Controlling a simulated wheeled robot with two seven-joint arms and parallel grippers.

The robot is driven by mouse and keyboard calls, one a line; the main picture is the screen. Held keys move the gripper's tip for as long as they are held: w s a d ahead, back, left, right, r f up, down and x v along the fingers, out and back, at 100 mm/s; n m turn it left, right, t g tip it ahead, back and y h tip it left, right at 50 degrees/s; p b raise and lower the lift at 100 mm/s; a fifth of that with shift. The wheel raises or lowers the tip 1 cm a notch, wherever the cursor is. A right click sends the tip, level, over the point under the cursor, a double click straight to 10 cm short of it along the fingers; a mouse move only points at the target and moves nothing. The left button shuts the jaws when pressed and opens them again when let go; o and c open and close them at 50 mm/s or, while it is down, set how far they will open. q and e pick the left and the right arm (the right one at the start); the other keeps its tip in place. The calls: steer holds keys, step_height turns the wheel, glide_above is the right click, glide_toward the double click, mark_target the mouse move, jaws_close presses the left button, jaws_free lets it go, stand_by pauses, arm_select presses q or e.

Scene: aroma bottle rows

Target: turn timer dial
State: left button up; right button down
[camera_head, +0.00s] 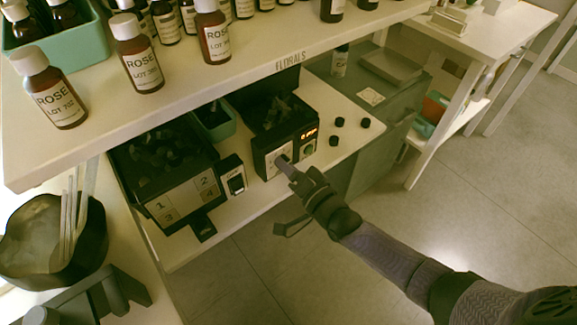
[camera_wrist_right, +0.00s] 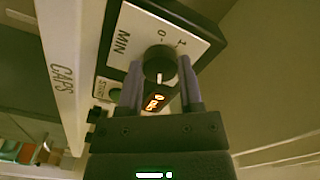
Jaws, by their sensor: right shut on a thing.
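The timer is a black box (camera_head: 262,143) on the lower shelf, with a white dial plate that reads MIN in the right wrist view (camera_wrist_right: 135,40). Its round black dial (camera_wrist_right: 158,60) has a white pointer mark, and the marks 0 and 1 show beside it. My right gripper (camera_head: 281,160) reaches the front of the box; its two fingers (camera_wrist_right: 160,88) are on either side of the dial and shut on it. In the head view the gripper hides the dial. An orange lit display (camera_head: 308,135) and a green button (camera_head: 309,147) are beside the plate. My left gripper is not in view.
A black bin box with numbered labels (camera_head: 182,200) and a small device (camera_head: 232,178) stand left of the timer. Several black caps (camera_head: 339,122) lie to its right. Open floor lies in front.

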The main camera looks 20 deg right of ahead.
steer(key=c, duration=0.5)
jaws_free()
steer(key=shift+f, duration=0.1)
steer(key=shift+o, duration=1.1)
arm_select(q)
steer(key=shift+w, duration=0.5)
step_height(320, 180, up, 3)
steer(key=p, duration=0.3)
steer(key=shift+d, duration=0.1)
arm_select(e)
steer(key=v, duration=1)
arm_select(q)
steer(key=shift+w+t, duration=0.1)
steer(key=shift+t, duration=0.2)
